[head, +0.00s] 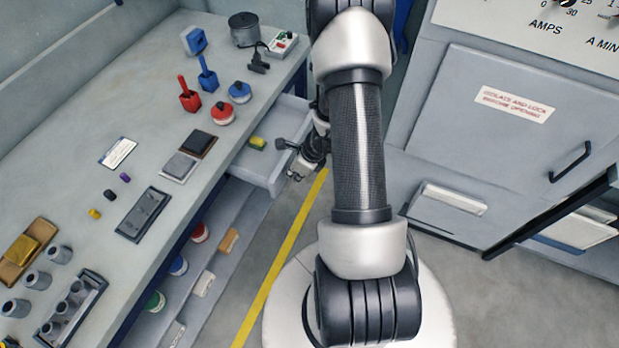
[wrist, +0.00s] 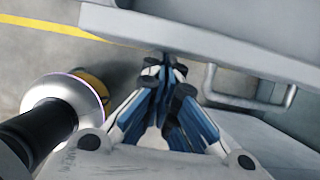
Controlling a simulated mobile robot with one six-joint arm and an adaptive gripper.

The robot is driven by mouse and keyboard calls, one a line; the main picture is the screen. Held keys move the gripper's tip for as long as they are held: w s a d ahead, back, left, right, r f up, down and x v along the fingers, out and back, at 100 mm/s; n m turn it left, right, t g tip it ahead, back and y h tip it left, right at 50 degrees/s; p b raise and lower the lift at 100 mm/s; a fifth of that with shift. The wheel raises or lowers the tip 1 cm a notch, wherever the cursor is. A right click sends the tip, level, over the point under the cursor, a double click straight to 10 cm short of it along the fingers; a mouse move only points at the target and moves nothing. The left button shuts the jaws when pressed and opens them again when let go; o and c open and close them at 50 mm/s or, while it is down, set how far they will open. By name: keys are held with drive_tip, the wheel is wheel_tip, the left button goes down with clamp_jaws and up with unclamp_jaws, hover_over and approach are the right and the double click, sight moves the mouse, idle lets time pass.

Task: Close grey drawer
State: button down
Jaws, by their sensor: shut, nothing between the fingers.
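The grey drawer (head: 262,170) sticks out of the right side of the grey workbench, open, with a small yellow-green block (head: 257,143) inside. My gripper (head: 296,174) is at the drawer's outer end, partly hidden behind my arm. In the wrist view, my gripper (wrist: 168,64) is shut and empty, its blue-sided fingers together. The fingertips are close to the lower edge of a pale grey panel (wrist: 205,38), which looks like the drawer front. Whether they touch it I cannot tell. A grey bar handle (wrist: 250,98) shows to the right of the fingers.
The workbench (head: 135,80) carries a pot (head: 244,29), red and blue items and several grey cups. A shelf below holds coloured jars (head: 179,265). A grey cabinet (head: 500,130) stands at the right. A yellow floor line (head: 285,250) runs along the aisle.

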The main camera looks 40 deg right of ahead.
drive_tip(key=p, duration=0.4)
hover_over(260, 170)
drive_tip(key=s, duration=0.1)
drive_tip(key=shift+d+r, duration=0.1)
drive_tip(key=shift+d, duration=0.15)
drive_tip(key=shift+w+a, duration=0.2)
drive_tip(key=shift+w, duration=0.3)
